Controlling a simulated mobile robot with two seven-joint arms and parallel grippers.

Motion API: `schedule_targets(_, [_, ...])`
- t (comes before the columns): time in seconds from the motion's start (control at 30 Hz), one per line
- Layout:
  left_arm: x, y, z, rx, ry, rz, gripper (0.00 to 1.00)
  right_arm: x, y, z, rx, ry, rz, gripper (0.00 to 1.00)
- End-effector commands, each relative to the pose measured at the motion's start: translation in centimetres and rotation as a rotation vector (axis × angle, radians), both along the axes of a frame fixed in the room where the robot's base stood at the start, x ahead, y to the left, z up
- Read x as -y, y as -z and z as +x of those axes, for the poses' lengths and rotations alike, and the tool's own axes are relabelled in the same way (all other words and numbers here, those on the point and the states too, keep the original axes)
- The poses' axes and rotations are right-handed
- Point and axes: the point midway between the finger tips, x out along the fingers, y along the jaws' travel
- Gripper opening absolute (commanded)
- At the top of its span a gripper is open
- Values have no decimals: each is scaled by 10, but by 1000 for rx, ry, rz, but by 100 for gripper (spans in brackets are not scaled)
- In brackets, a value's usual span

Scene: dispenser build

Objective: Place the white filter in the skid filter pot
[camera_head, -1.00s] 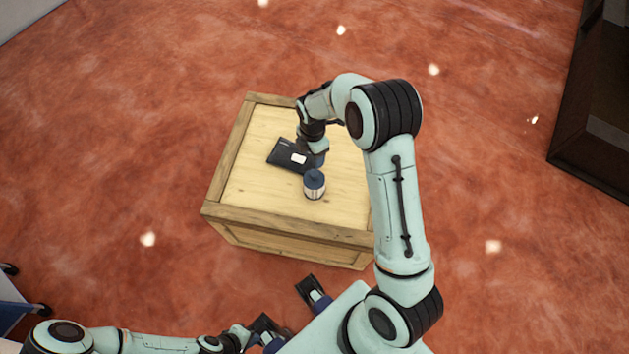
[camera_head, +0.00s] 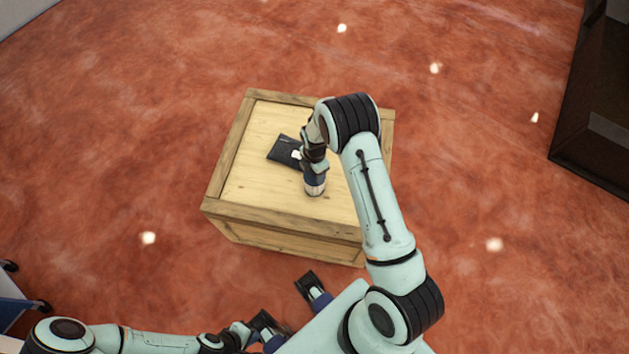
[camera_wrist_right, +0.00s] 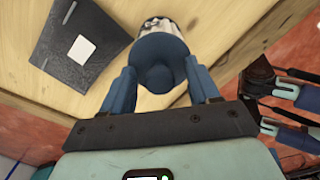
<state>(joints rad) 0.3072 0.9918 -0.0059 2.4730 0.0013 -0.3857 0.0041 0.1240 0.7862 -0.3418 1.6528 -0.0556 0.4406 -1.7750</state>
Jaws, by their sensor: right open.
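A small cylinder (camera_head: 315,190) with a dark blue top and a silver-white body stands upright on a wooden crate (camera_head: 226,209). In the right wrist view the cylinder (camera_wrist_right: 164,27) shows its blue cap, with a patterned body beyond it. My right gripper (camera_wrist_right: 160,72) is open, with one blue finger on each side of the cap; I cannot tell whether they touch it. The head view shows that wrist directly over the cylinder. My left gripper (camera_head: 289,305) is open and empty in front of the crate. I cannot pick out a separate white filter or pot.
A flat black case (camera_head: 283,150) with a white square lies on the crate behind and left of the cylinder; it also shows in the right wrist view (camera_wrist_right: 107,38). The crate top is otherwise clear. A dark cabinet (camera_head: 600,115) stands far right.

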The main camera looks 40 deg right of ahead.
Motion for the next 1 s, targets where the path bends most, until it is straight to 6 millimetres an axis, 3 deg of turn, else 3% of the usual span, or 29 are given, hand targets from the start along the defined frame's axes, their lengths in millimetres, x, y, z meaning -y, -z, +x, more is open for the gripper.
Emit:
schedule_targets(0.2, [0,0,0,0,0,0,0,0,1,0,1,1,0,61])
schedule_targets(0.4, [0,0,0,0,0,0,0,0,0,0,1,0,0,0])
schedule_targets(0.77, [0,0,0,0,0,0,0,0,-2,1,2,0,0,0])
schedule_targets(1.0, [0,-2,1,1,0,0,0,0,-28,2,6,1,0,0])
